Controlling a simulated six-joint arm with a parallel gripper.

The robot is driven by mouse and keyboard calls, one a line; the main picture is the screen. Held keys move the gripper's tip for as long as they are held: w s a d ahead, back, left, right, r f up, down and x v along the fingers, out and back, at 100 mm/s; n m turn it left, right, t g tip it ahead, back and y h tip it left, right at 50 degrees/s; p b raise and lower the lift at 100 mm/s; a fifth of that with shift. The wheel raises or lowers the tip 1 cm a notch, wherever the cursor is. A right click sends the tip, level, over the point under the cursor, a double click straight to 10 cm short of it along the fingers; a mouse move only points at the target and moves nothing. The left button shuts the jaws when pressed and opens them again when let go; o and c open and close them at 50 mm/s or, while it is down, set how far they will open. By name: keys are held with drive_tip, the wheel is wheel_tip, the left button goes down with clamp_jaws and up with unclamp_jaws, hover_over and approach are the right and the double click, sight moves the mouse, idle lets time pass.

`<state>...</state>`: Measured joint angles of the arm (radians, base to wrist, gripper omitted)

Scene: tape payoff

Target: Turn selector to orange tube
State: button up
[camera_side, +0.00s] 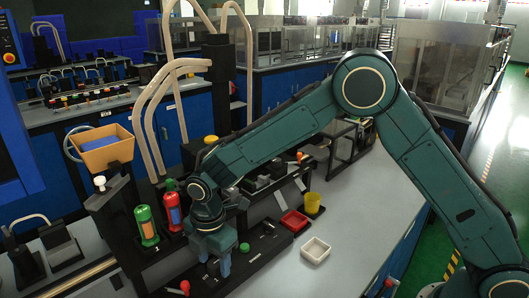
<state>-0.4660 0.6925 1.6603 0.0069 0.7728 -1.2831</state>
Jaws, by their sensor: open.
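My gripper (215,265) points down over the dark fixture at the front of the bench, with its jaws apart and nothing visible between them. A green knob (244,247) sits on the fixture just right of it. A red-handled part (185,287) is low and left of the gripper. I cannot tell which part is the selector; my wrist and gripper hide some of the fixture. Pale beige tubes (152,130) arch up behind the bottles. No tube is clearly orange at this size.
A green bottle (147,226) and a red bottle (172,211) stand close on the left. An orange-tan bin (106,153) is behind them. A red tray (294,221), a white tray (315,250) and a yellow cup (312,202) lie to the right. The grey bench (365,225) is clear further right.

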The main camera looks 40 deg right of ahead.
sight(215, 264)
drive_tip(key=shift+r, duration=0.15)
wheel_tip(215, 264, up, 14)
drive_tip(key=shift+s+f, duration=0.15)
drive_tip(key=shift+f, duration=0.05)
idle(0.5)
